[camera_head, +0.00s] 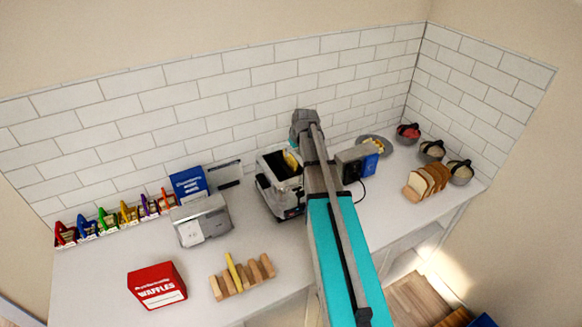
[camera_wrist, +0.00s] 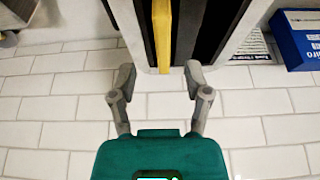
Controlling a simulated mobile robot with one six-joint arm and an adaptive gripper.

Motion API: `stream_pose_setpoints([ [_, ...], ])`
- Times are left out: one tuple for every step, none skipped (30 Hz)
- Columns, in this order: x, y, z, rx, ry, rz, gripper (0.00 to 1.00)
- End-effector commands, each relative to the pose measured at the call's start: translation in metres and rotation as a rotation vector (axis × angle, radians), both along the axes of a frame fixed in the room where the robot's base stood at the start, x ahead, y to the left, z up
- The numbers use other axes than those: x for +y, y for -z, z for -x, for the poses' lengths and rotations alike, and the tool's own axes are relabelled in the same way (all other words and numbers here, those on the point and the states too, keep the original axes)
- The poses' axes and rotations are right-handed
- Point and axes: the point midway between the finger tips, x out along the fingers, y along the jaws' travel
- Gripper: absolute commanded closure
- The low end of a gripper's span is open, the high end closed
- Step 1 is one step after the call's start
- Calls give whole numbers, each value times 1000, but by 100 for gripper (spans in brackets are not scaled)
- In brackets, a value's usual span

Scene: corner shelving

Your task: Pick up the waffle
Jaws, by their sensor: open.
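In the wrist view a thin yellow slab (camera_wrist: 162,35), likely the waffle seen edge-on, stands in a dark slot of the toaster (camera_wrist: 225,25). In the head view a yellow edge (camera_head: 291,161) shows at the top of the toaster (camera_head: 285,197), partly behind my arm. My gripper (camera_wrist: 160,73) is open and empty, its fingertips apart on either side of the slab's line and just short of the toaster. My gripper cannot be made out in the head view.
A red waffles box (camera_head: 157,287), a wooden rack (camera_head: 243,276) holding a yellow piece, and a silver appliance (camera_head: 201,219) stand left. A blue box (camera_head: 189,184) is behind. A plate with yellow food (camera_head: 374,145), sliced bread (camera_head: 427,181) and bowls (camera_head: 431,151) are right.

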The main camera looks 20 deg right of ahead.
Motion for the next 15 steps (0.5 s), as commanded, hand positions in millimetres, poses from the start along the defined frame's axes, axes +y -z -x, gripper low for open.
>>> stream_pose_setpoints([
  [0,0,0,0,0,0,37],
  [0,0,0,0,0,0,37],
  [0,0,0,0,0,0,37],
  [0,1,0,0,-1,0,37],
  [0,1,-1,0,-1,0,37],
  [1,3,-1,0,-1,0,37],
  [1,4,-2,0,-1,0,37],
  [1,5,-3,0,-1,0,37],
  [1,7,-4,0,-1,0,37],
  [2,9,-5,0,-1,0,37],
  [2,11,-6,0,-1,-1,37],
  [2,14,-8,0,-2,0,37],
  [3,16,-9,0,-2,0,37],
  [3,18,-11,0,-2,0,37],
  [3,22,-13,0,-2,0,37],
])
